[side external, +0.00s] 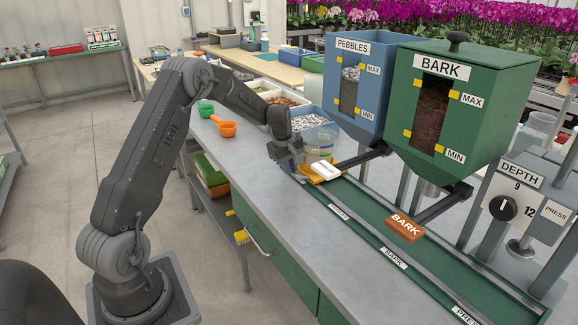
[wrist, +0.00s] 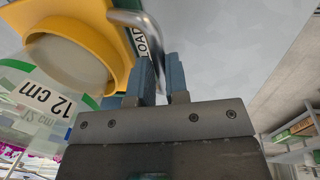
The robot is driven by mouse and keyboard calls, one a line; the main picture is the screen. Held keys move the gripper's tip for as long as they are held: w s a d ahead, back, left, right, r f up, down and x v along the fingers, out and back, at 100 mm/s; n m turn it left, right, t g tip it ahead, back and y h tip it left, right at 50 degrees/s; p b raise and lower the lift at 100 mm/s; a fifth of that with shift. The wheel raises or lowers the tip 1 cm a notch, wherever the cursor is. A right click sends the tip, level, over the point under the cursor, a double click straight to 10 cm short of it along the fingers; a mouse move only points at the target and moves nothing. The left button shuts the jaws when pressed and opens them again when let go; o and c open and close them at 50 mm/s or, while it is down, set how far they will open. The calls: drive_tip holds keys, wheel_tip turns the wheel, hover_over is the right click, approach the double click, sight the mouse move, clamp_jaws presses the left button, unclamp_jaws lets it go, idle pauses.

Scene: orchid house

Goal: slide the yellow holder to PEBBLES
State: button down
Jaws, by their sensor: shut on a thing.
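The yellow holder (side external: 306,178) sits at the far end of the green rail, partly hidden behind a white lever block in the side view. The wrist view shows the holder (wrist: 120,58) close up, with a round opening and a grey metal handle (wrist: 135,20) curving towards my fingers. A label beside it, partly covered, reads like LOAD (wrist: 153,38). My gripper (wrist: 160,68) is shut on that handle. In the side view my gripper (side external: 289,160) is low at the rail's left edge. The PEBBLES hopper (side external: 352,90) is blue and stands behind the rail, right of the holder.
A white lever block (side external: 325,170) and an orange-brown BARK block (side external: 404,228) stick out over the rail on black arms. The green BARK hopper (side external: 445,100) and DEPTH press (side external: 515,210) stand right. A tub marked 12 cm (wrist: 45,95) is near.

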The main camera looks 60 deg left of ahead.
drive_tip(key=d, duration=2)
drive_tip(key=c, duration=1.1)
unclamp_jaws()
